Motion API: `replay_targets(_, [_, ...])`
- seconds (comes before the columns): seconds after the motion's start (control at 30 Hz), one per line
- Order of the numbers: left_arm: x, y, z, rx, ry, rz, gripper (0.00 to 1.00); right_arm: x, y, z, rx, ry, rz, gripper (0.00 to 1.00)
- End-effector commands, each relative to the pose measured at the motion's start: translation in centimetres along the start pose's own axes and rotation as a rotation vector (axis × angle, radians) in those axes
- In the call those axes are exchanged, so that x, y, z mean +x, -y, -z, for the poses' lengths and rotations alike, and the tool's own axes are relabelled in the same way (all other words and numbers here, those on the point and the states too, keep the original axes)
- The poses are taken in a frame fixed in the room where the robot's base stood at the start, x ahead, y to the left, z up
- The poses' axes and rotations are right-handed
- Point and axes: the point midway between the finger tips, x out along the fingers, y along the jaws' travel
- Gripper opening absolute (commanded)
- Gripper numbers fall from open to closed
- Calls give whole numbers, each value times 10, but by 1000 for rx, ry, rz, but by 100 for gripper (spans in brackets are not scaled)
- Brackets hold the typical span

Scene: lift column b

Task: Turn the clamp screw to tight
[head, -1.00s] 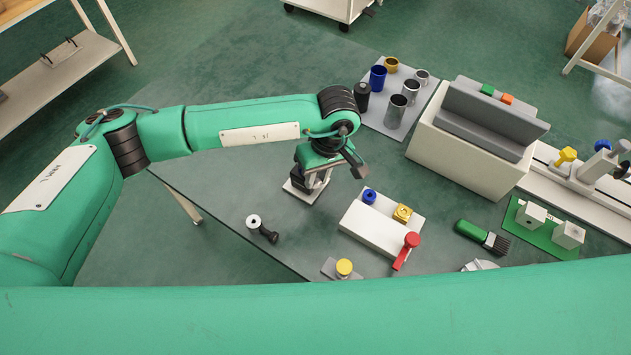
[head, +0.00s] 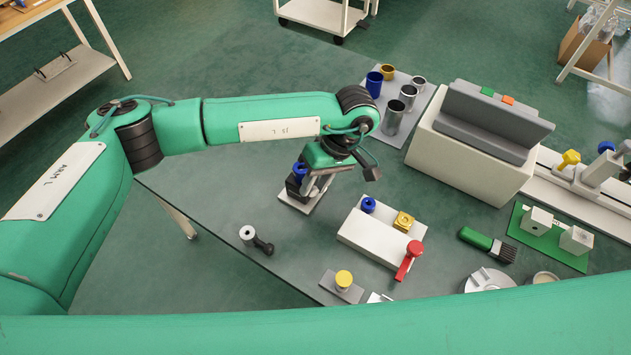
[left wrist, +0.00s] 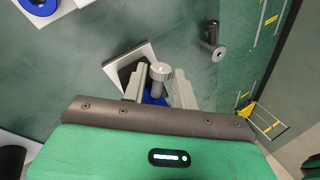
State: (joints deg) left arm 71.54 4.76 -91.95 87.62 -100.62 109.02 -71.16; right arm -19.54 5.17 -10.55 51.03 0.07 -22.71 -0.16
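The small clamp fixture has a pale base plate (head: 297,205), a dark block and a blue part (head: 299,171) in it. My left gripper (head: 316,178) is right at this fixture, tilted downward, and hides part of it. In the left wrist view, a round grey screw head (left wrist: 160,71) stands between the two fingers of my left gripper (left wrist: 160,85), with the blue part (left wrist: 152,97) behind it. The fingers flank the head closely; I cannot tell whether they touch it. My right gripper is not in view.
A white block (head: 378,243) with a blue ring, a yellow piece and a red lever (head: 409,260) stands to the right. A black and silver part (head: 256,239) lies at front left. A grey mat (head: 406,120) with several cups is behind. Bare table lies left of the fixture.

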Motion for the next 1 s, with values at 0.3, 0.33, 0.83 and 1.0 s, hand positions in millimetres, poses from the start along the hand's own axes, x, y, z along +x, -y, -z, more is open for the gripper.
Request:
replay_targets(0.3, [0,0,0,0,0,-1,44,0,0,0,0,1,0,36])
replay_targets(0.33, [0,0,0,0,0,-1,44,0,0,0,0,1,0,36])
replay_targets(0.83, [-86,-1,0,-1,-3,-3,44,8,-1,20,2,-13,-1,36])
replay_targets(1.0, [-119,-1,1,-1,-3,-2,44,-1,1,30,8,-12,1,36])
